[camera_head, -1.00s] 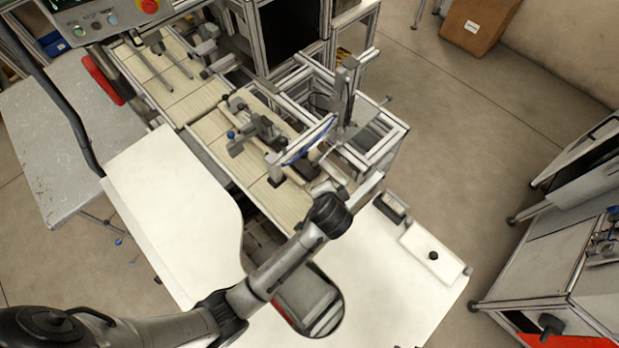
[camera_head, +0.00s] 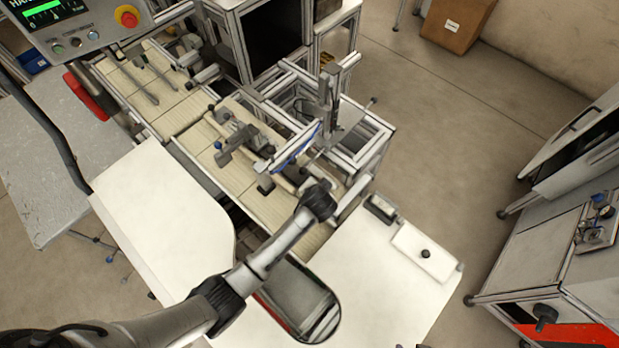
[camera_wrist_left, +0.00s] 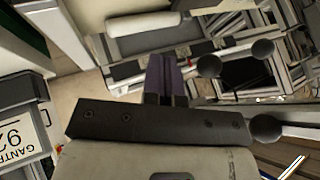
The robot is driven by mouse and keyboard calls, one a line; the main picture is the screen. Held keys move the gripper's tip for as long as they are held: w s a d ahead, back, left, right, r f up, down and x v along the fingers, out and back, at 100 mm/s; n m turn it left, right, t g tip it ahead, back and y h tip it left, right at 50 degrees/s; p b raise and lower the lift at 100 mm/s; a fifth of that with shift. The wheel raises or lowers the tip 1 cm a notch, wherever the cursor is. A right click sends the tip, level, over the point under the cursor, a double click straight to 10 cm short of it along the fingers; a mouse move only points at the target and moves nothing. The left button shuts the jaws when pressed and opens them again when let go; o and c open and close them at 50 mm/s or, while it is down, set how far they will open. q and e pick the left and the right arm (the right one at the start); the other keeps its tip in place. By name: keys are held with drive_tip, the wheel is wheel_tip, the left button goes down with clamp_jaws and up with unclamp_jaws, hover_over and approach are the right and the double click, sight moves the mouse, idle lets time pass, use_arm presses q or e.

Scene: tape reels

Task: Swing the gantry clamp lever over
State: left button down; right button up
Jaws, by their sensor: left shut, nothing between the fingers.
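My left gripper (camera_wrist_left: 168,75) is shut and empty in the left wrist view, its dark fingers pointing away from the camera. In the head view my left wrist (camera_head: 318,202) hangs over the near end of the gantry frame (camera_head: 365,150), and its fingertips are hidden. Dark round knobs (camera_wrist_left: 209,66) (camera_wrist_left: 262,48) sit to the right of the fingers in the wrist view, apart from them. A further knob (camera_wrist_left: 264,128) on a rod lies lower right. I cannot tell which knob belongs to the clamp lever.
A blue-edged part (camera_head: 295,150) and an upright post (camera_head: 328,100) stand beside my wrist. A pale slatted bed (camera_head: 185,110) runs to the upper left. White panels (camera_head: 165,215) flank my arm. A white block with a black knob (camera_head: 426,254) sits at right.

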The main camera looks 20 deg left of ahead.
sight(313, 160)
use_arm(q)
drive_tip(key=shift+w+a+r+p, duration=0.25)
drive_tip(key=shift+w+a, duration=0.1)
drive_tip(key=shift+a, duration=0.4)
drive_tip(key=shift+w+a+r+p, duration=0.1)
drive_tip(key=shift+w+a+r, duration=0.2)
drive_tip(key=shift+a, duration=0.4)
drive_tip(key=shift+f, duration=0.1)
drive_tip(key=shift+w+a+m+h+p, duration=0.2)
drive_tip(key=shift+a+m+p, duration=0.1)
drive_tip(key=shift+a+p, duration=0.15)
drive_tip(key=shift+w+a+m+h+p, duration=0.1)
drive_tip(key=shift+a+m+h+p, duration=0.1)
drive_tip(key=shift+a+m+p, duration=0.25)
drive_tip(key=shift+a, duration=0.1)
